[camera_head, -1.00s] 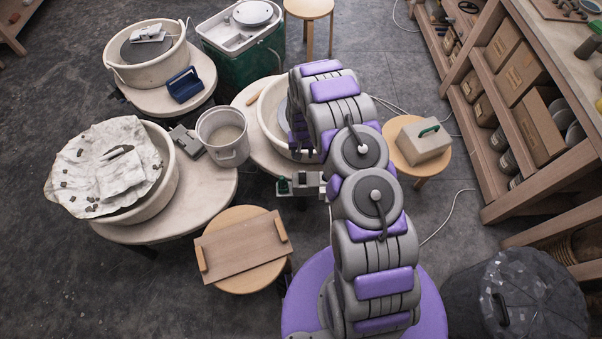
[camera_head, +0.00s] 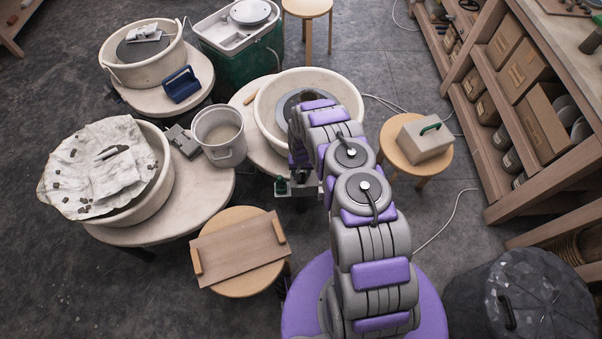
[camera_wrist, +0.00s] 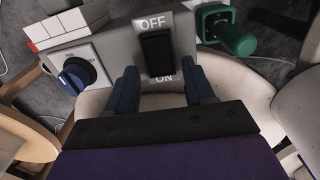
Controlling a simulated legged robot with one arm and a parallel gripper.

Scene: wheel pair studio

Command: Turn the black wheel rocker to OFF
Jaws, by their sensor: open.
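In the wrist view a black rocker (camera_wrist: 157,53) sits on a light grey control box, with OFF printed above it and ON below it. My gripper (camera_wrist: 164,76) is open. Its two dark blue fingers stand at the lower left and lower right of the rocker, with nothing between them. I cannot tell whether they touch the box. In the head view a small grey control box (camera_head: 296,188) shows at the wheel's front edge, partly hidden by my arm. Which way the rocker is tipped is unclear.
A blue rotary knob (camera_wrist: 76,76) is left of the rocker, and a green knob or lever (camera_wrist: 230,38) is right of it. A wheel basin (camera_head: 268,100) is partly behind my arm. A grey bucket (camera_head: 219,135) and a stool with a board (camera_head: 238,250) stand left.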

